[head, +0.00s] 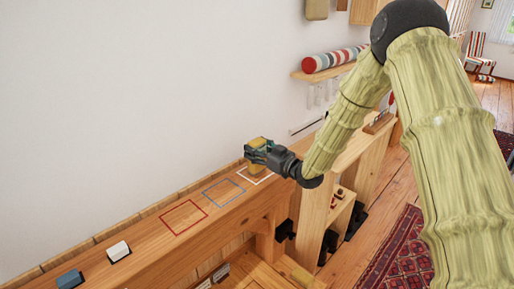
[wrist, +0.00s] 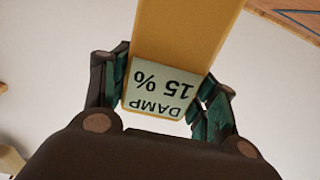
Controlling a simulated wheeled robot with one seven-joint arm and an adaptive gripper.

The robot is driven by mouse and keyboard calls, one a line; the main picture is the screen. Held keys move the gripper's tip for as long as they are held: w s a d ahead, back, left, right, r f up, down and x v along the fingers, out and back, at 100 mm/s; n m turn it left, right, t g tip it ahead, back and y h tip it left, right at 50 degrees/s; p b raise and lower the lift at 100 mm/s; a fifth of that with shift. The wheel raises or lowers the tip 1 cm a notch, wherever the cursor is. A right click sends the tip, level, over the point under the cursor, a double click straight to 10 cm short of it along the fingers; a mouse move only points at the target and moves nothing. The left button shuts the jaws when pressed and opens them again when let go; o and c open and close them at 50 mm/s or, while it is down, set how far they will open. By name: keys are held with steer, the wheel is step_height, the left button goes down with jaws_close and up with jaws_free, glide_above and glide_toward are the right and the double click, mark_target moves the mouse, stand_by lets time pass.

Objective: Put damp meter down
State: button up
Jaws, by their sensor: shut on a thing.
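The damp meter is a yellow block (wrist: 188,32) with a pale display reading "DAMP 15 %", upside down in the wrist view. My gripper (wrist: 160,95) is shut on it, with a green-padded finger on each side of the display end. In the head view my gripper (head: 262,155) is at the far part of the timber beam (head: 150,241), at the white outlined square (head: 262,179).
A blue outlined square (head: 223,192) and a red outlined square (head: 183,216) lie empty on the beam. A white block (head: 118,251) and a blue-grey block (head: 70,279) sit nearer. The white wall (head: 130,100) runs behind. A striped bolster (head: 335,58) lies on a shelf.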

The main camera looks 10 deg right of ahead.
steer(key=shift+f, duration=0.1)
steer(key=o, duration=1.1)
